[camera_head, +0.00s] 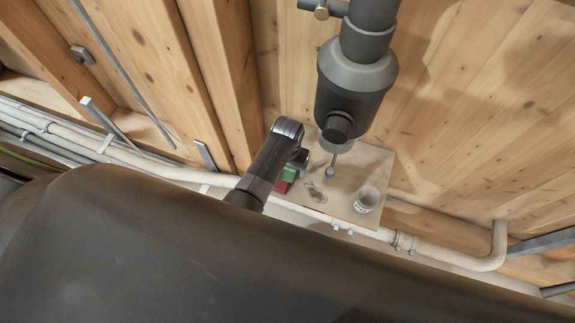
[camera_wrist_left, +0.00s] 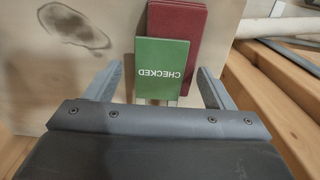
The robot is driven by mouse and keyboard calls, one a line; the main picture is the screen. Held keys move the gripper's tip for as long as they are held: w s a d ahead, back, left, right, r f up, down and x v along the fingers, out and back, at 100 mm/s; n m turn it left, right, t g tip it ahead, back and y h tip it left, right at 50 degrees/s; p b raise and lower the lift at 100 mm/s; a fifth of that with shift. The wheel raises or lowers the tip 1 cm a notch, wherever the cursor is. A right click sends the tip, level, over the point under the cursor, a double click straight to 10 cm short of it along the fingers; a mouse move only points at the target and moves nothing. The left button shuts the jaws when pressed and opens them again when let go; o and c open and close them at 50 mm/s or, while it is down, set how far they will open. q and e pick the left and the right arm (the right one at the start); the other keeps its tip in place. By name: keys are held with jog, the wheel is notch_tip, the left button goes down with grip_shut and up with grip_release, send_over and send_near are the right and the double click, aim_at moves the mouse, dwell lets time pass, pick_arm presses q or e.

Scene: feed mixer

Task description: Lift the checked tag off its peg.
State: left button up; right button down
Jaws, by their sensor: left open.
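The green checked tag (camera_wrist_left: 162,66) shows in the left wrist view with its word "CHECKED" upside down, in front of a dark red plate (camera_wrist_left: 192,45). In the head view the tag (camera_head: 290,174) is a small green patch partly hidden by my gripper. I cannot make out the peg clearly. My left gripper (camera_wrist_left: 159,72) is open, its fingers at either side of the tag's lower part in the wrist view, with gaps on both sides. In the head view the gripper (camera_head: 299,158) is just above the tag. My right gripper is in neither view.
A pale board (camera_head: 345,208) lies behind the tag, with a dark stain (camera_head: 316,192) and a white cup (camera_head: 367,198) on it. A grey ball-ended rod (camera_head: 329,172) hangs below a thick grey pipe (camera_head: 355,75). Light pipes (camera_head: 485,262) run along the wooden wall.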

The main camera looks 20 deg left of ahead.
pick_arm(q)
jog(key=c, duration=1.1)
jog(key=shift+r, duration=0.1)
jog(key=shift+r, duration=0.1)
jog(key=shift+r+p, duration=0.5)
jog(key=shift+p, duration=0.55)
jog(key=shift+s+a+p, duration=1.7)
jog(key=shift+a+p, duration=0.15)
jog(key=shift+p, duration=0.1)
jog(key=shift+s+a, duration=0.1)
